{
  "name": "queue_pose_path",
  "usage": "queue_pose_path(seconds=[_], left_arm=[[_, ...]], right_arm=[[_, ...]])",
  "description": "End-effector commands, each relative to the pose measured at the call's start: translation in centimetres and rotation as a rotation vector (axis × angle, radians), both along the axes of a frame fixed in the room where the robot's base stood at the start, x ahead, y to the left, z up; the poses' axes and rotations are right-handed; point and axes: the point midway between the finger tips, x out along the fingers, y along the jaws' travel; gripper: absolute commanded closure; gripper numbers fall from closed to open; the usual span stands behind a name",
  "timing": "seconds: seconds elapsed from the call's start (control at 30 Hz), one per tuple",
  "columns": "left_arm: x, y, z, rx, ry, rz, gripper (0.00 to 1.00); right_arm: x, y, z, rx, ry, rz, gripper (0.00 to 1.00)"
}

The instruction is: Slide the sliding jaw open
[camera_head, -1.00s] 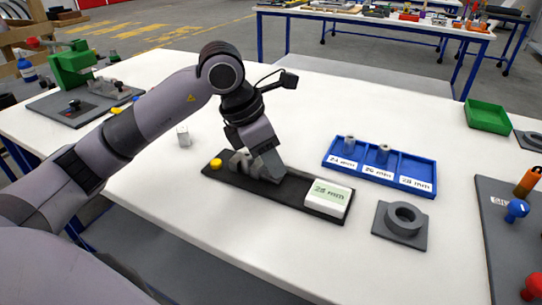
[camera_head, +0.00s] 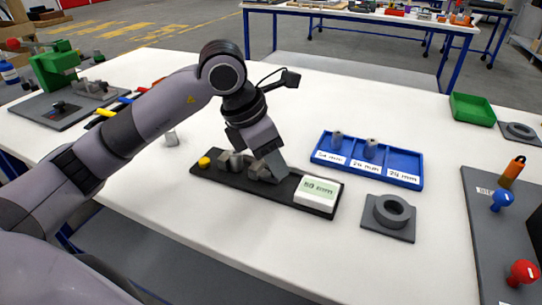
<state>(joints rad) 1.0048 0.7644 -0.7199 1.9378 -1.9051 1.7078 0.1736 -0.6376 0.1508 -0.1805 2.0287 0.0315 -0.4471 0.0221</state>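The measuring gauge is a long black base (camera_head: 222,178) on the white table, with a yellow button (camera_head: 204,162) at its left end and a white display (camera_head: 318,191) at its right end. The display digits are blurred. Grey jaw blocks stand on the base: one (camera_head: 236,160) toward the button and the sliding jaw (camera_head: 257,170) to its right, with a gap between. My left gripper (camera_head: 270,172) reaches down at the sliding jaw. Its fingertips partly hide that jaw, so their grip is unclear. My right gripper is not in view.
A blue tray (camera_head: 412,181) with labelled compartments holds two grey parts behind the gauge. A grey ring fixture (camera_head: 390,215) stands to the right. A small grey block (camera_head: 171,138) lies left. A green bin (camera_head: 473,108) and a grey panel (camera_head: 480,235) with coloured handles are farther right.

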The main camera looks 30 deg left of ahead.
Motion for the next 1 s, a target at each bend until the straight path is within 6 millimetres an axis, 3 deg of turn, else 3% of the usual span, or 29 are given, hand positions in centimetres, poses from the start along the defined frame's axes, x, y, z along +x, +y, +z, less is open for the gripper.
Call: queue_pose_path(seconds=[0.17, 0.4, 0.6, 1.0], left_arm=[[-0.2, 0.3, 0.9, 0.001, -0.003, 0.001, 0.65], [-1.3, 1.2, 4.5, 0.001, -0.004, 0.002, 0.65], [-1.9, 1.7, 6.4, 0.0, -0.002, -0.001, 0.65], [-2.0, 1.8, 6.6, 0.0, 0.0, -0.001, 0.65]], right_arm=[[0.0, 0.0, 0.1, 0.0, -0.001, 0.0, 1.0], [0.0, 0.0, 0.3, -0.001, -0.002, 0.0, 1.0], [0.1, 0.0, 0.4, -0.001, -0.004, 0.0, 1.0], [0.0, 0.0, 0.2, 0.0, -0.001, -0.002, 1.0]])
